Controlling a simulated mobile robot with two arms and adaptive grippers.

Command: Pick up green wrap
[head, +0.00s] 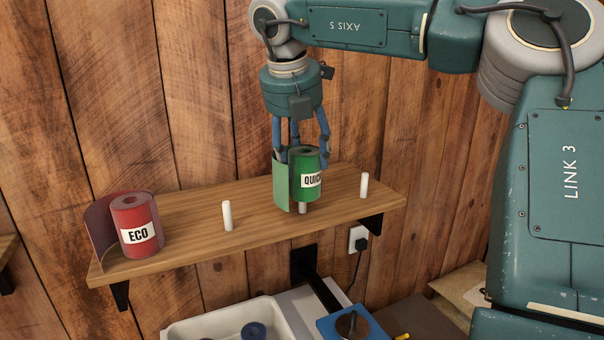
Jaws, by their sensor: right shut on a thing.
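The roll is over the right part of the wooden shelf (190,220). A short piece of a white peg shows just below the roll; I cannot tell whether the roll is still around it. My left gripper is not in view.
A red "ECO" wrap (137,224) stands at the shelf's left end. White pegs stand bare at the middle (227,215) and right (364,185). Below are a white basin (222,322), a blue-based device (352,324) and a wall outlet (357,239). A plank wall is close behind.

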